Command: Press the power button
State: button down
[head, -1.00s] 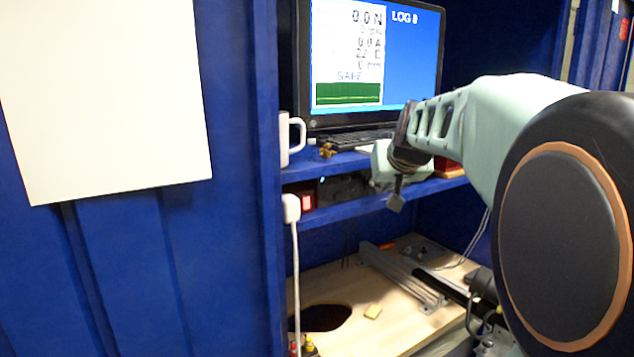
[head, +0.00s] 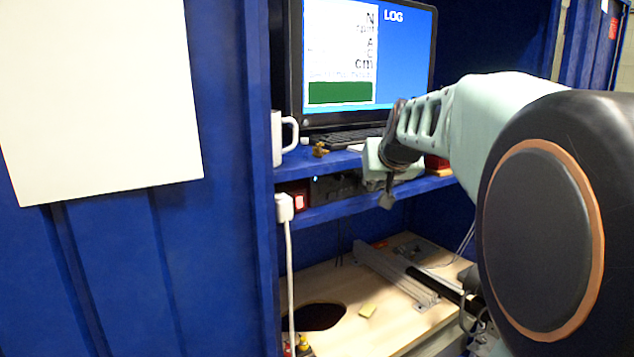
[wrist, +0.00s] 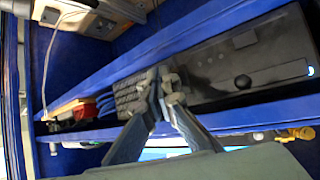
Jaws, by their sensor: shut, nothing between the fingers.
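A dark box-shaped unit (head: 338,186) sits on the narrow shelf under the monitor, with a small blue light at its left. In the wrist view, the unit's black front (wrist: 235,70) carries a round dark knob or button (wrist: 243,82) and a lit blue-white spot (wrist: 311,70) at the far right. I cannot tell for certain which is the power button. My gripper (head: 387,200) is shut and empty, in front of the shelf to the right of the blue light. In the wrist view, my gripper (wrist: 162,80) is left of the round knob, before a ribbed dark part.
A white plug with cable (head: 284,207) hangs at the left post, near a red switch-like part (head: 299,201). Below is a wooden bench (head: 385,325) with a dark hole and metal rails.

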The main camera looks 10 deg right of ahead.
jog(key=shift+s+d+b, duration=0.25)
jog(key=shift+s+b, duration=0.05)
jog(key=shift+s, duration=0.3)
jog(key=shift+s+f, duration=0.1)
